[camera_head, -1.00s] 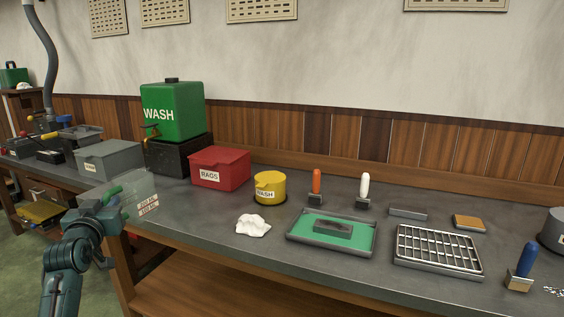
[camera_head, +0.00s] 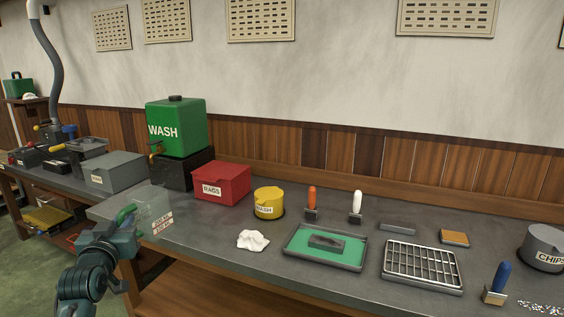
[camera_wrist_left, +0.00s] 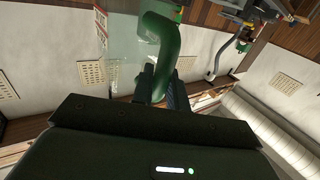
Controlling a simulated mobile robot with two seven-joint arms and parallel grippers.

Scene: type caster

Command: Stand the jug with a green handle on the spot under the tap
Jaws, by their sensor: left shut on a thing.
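The clear jug (camera_head: 155,208) with a green handle (camera_head: 124,214) is at the left end of the bench, at its front edge. My left gripper (camera_head: 118,226) is shut on the green handle, which also shows between the fingers in the left wrist view (camera_wrist_left: 160,50). I cannot tell whether the jug touches the bench. The green WASH tank (camera_head: 177,128) stands on a black block (camera_head: 190,170), with its brass tap (camera_head: 156,150) at its front left. The spot under the tap is not clearly seen. My right gripper is not in view.
A grey lidded bin (camera_head: 117,172) stands left of the black block, and a red RAGS box (camera_head: 222,184) stands right of it. A yellow tub (camera_head: 269,202) and white crumpled rag (camera_head: 253,240) are farther right. Bare bench lies between jug and rag.

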